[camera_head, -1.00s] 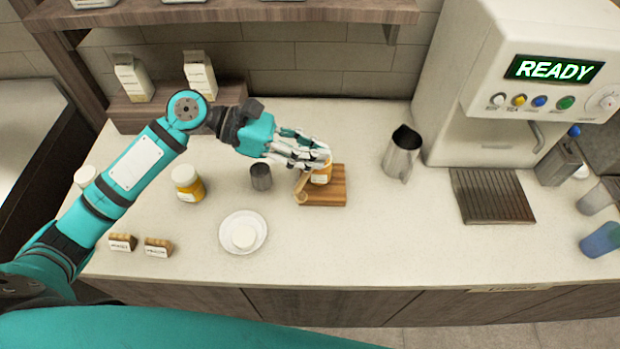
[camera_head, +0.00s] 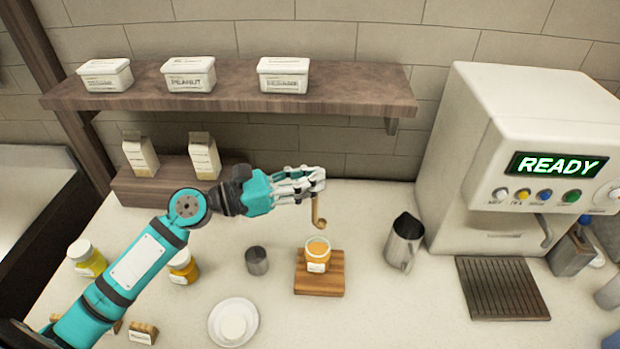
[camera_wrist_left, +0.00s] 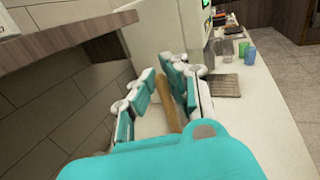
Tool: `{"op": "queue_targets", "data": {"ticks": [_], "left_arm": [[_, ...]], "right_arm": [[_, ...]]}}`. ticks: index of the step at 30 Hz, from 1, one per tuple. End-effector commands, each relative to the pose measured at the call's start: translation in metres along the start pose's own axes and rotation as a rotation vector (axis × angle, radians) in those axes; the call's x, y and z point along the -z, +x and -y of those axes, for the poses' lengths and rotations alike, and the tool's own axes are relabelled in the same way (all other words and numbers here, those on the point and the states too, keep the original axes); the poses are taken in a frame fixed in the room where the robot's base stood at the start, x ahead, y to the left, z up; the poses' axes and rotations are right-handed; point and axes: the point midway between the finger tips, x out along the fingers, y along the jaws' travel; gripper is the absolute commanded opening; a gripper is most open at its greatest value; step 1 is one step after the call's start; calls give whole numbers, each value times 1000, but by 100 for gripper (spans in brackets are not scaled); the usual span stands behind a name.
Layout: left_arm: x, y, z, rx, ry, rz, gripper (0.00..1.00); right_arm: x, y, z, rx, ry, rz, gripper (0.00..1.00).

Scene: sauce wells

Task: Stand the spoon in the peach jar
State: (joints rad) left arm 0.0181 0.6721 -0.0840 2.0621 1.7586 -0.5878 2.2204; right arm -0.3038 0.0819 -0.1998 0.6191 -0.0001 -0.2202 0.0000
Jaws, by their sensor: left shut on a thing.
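The wooden spoon (camera_head: 318,213) hangs from my left gripper (camera_head: 314,181), its bowl end down, in the head view. My left gripper is shut on the spoon's upper part and holds it above and slightly behind the jar. In the left wrist view the spoon (camera_wrist_left: 168,103) shows between the fingers. The open jar with orange-peach contents (camera_head: 317,256) stands upright on a small wooden board (camera_head: 320,286). The spoon is apart from the jar. The jar's label is too small to read. My right gripper is not in view.
A metal cup (camera_head: 257,261) stands left of the board, and a steel pitcher (camera_head: 404,241) stands to its right. A saucer (camera_head: 251,338) with a white round thing is at the front. A shelf (camera_head: 240,96) with white tubs is behind the arm. The coffee machine (camera_head: 510,150) stands right.

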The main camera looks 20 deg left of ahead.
Motion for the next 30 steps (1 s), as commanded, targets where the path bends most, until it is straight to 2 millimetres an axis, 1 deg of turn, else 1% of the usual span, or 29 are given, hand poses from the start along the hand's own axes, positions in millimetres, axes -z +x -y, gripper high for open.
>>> {"op": "queue_targets", "data": {"ticks": [1, 18, 20, 30], "left_arm": [[8, 0, 0, 0, 1, 0, 0], [46, -1, -1, -1, 1, 0, 0], [49, -1, -1, -1, -1, 0, 0], [77, -1, -2, 0, -1, -1, 0]], "right_arm": [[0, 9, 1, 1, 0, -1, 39], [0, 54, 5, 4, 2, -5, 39], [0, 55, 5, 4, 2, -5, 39], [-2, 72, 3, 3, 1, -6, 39]]}}
